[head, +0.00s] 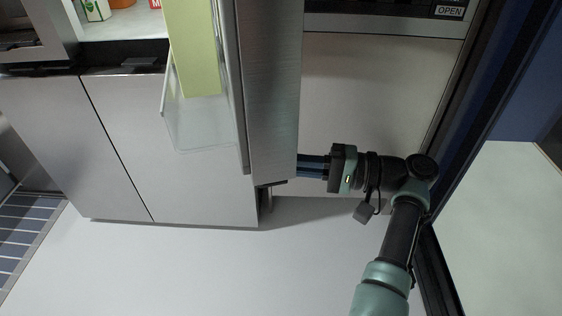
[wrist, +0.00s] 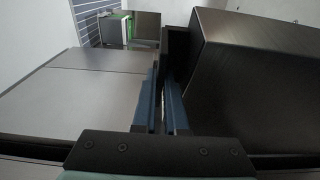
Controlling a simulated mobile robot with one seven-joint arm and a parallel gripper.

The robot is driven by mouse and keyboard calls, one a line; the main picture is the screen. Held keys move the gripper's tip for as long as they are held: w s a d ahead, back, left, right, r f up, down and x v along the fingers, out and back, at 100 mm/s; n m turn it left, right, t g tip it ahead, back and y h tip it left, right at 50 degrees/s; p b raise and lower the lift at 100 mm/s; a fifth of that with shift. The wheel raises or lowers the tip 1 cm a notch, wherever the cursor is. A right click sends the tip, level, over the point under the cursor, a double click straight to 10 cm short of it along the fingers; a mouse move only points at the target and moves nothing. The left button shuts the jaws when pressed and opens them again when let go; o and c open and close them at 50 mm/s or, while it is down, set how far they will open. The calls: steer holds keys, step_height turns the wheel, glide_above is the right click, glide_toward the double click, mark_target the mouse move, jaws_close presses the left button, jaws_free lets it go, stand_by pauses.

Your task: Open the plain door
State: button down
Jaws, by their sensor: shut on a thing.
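The plain door (head: 270,90) is a tall brushed-metal door standing open, seen nearly edge-on in the head view. Its inner side faces left and carries a clear bin (head: 195,125) with a yellow-green box (head: 195,50) in it. My gripper (head: 303,165) comes from the right, its blue fingers reaching the door's outer side near its lower end. In the wrist view my gripper (wrist: 163,80) has its two fingers close together beside a large dark block. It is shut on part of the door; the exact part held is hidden.
Light cabinets (head: 180,150) stand left of the door, below a counter with small cartons (head: 95,8). A panel marked OPEN (head: 450,11) is at the top right. A dark frame (head: 480,120) runs close to my arm at right. The pale floor (head: 200,270) in front is clear.

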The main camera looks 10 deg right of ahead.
steer(key=shift+w+r, duration=0.1)
steer(key=c, duration=1.2)
jaws_free()
steer(key=shift+c, duration=0.2)
steer(key=b+v, duration=0.1)
steer(key=v, duration=1.2)
